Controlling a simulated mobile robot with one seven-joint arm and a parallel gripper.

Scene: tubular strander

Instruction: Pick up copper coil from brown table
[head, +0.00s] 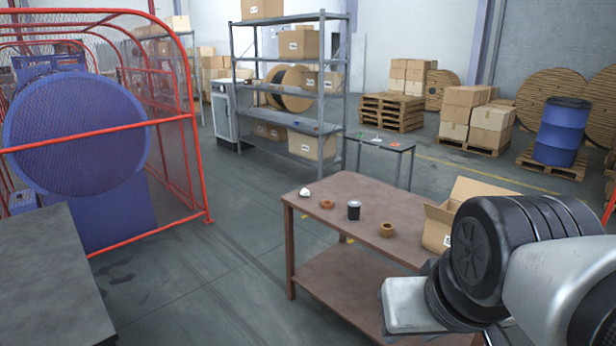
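The brown table (345,188) stands right of centre, with a lower shelf. Two small copper-brown items lie on its top. One is a low, ring-like coil (327,204) near the back left. The other is a taller, ring-shaped brown piece (387,229) nearer the front right. I cannot tell for certain which one is the copper coil. A dark cylinder with a light top (354,210) stands between them, and a small white item (305,193) lies at the back left. My arm covers the table's front right; my gripper's fingers do not show.
An open cardboard box (437,228) sits at the table's right end, beside my arm. A dark grey bench top (45,275) is at lower left, below a red-framed mesh cage (192,130). A small table (380,144) and a shelf rack (290,105) stand behind. The floor left of the brown table is clear.

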